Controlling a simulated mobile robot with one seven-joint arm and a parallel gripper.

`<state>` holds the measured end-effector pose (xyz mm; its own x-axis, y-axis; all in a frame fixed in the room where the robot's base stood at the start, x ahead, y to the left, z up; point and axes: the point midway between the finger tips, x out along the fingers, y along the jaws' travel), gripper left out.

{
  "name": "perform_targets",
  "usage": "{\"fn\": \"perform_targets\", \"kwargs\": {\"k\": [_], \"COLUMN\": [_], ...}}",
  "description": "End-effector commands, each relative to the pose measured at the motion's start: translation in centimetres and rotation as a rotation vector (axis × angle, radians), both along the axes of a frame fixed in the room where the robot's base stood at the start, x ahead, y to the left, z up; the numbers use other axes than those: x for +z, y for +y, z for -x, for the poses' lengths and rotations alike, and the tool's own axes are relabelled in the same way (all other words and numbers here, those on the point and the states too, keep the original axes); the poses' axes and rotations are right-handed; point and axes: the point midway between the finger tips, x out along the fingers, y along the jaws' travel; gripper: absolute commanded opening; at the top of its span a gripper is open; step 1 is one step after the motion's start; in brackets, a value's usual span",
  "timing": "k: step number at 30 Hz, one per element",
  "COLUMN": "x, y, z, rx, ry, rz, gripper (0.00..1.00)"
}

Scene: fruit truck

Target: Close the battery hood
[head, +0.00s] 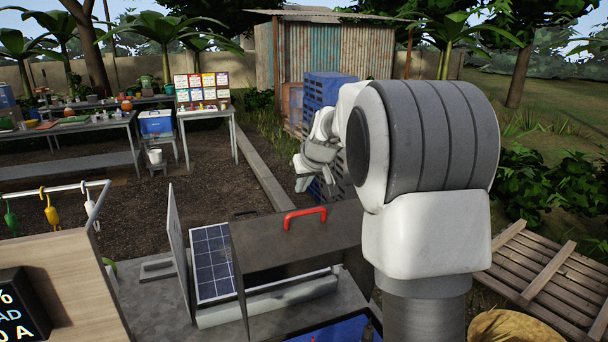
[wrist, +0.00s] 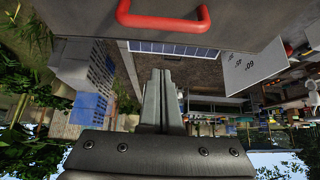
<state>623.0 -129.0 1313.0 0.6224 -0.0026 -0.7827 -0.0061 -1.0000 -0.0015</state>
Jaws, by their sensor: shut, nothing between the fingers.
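The battery hood (head: 270,243) is a dark grey, box-like cover with a red handle (head: 305,211) on its upper part. It looks raised, with a blue surface (head: 345,329) showing below it at the bottom edge. My gripper (head: 300,181) is just beyond the handle in the head view, apart from it. In the wrist view, my gripper (wrist: 160,75) is shut and empty. There the red handle (wrist: 165,20) and the hood's grey face (wrist: 225,12) lie across the top, beyond the fingertips. My arm hides the hood's right side.
A solar panel (head: 211,262) and an upright thin board (head: 178,240) stand left of the hood. A wooden counter (head: 70,285) is at the lower left. Blue crates (head: 324,92) stand behind my arm. A wooden pallet (head: 550,272) lies at right.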

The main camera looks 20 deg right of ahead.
Motion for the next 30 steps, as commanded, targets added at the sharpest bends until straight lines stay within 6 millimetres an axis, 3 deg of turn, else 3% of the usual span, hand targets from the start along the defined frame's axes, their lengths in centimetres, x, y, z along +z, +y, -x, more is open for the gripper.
{"fn": "perform_targets", "kwargs": {"k": [5,9,15,30], "x": [-2.7,-2.9,-3.5,-3.8], "y": [0.0,0.0,0.0,0.0], "z": [-2.2,-0.1,1.4,1.9], "rx": [0.001,-0.001,0.0,0.0], "ry": [0.003,-0.001,0.0,-0.001], "rz": [0.001,0.001,0.0,0.001], "gripper": [0.0,0.0,0.0,0.0]}}
